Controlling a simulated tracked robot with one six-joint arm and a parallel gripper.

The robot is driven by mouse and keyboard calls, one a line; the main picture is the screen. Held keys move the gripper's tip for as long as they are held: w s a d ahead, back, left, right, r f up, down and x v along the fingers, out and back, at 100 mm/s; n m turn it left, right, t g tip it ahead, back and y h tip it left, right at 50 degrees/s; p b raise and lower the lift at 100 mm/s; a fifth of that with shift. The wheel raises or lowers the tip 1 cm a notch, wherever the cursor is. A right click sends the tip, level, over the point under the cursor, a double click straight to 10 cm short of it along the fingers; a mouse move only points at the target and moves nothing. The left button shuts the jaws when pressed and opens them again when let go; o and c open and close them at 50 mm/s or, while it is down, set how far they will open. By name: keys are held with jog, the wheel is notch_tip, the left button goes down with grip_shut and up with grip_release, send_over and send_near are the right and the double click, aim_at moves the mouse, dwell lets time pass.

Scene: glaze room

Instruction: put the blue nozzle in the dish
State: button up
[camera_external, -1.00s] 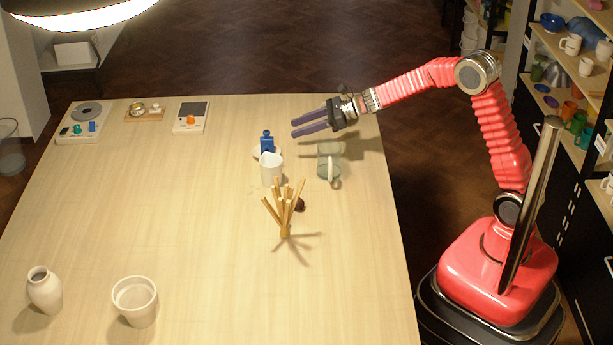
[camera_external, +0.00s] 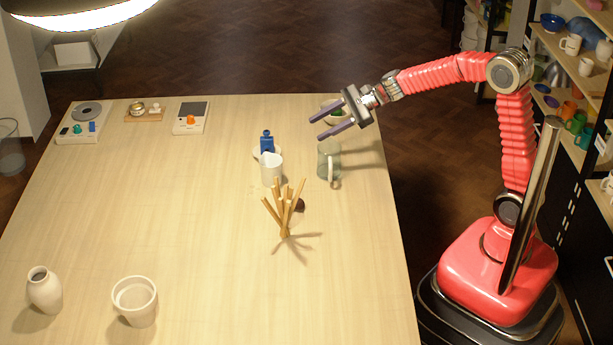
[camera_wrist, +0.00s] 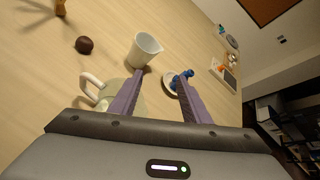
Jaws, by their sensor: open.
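The blue nozzle (camera_external: 267,144) stands upright at a small white dish (camera_external: 256,155), behind the white cup, and appears to be inside the dish. In the wrist view the blue nozzle (camera_wrist: 184,75) shows against the white dish (camera_wrist: 168,81), partly behind a finger. The contact between them is hidden. My gripper (camera_external: 316,127) is open and empty, up and to the right of the nozzle. In the wrist view its fingers (camera_wrist: 160,77) are apart with nothing held.
A white cup (camera_external: 271,170) stands just in front of the dish. A grey-green mug (camera_external: 327,162), a bundle of sticks (camera_external: 285,215) and a dark ball (camera_external: 299,205) are close by. The table's left middle is clear.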

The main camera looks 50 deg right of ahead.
jog(key=s+d+n+h, duration=0.3)
jog(key=s+d+n, duration=0.3)
jog(key=s, duration=0.5)
jog(key=s+d+n+g+h, duration=0.1)
jog(key=s+d+n+h, duration=0.2)
jog(key=s+d+n, duration=0.3)
jog(key=s+d+n+h, duration=0.3)
jog(key=s+d+n, duration=0.3)
jog(key=s, duration=0.9)
jog(key=shift+s+n+g, duration=0.4)
jog(key=shift+n, duration=0.6)
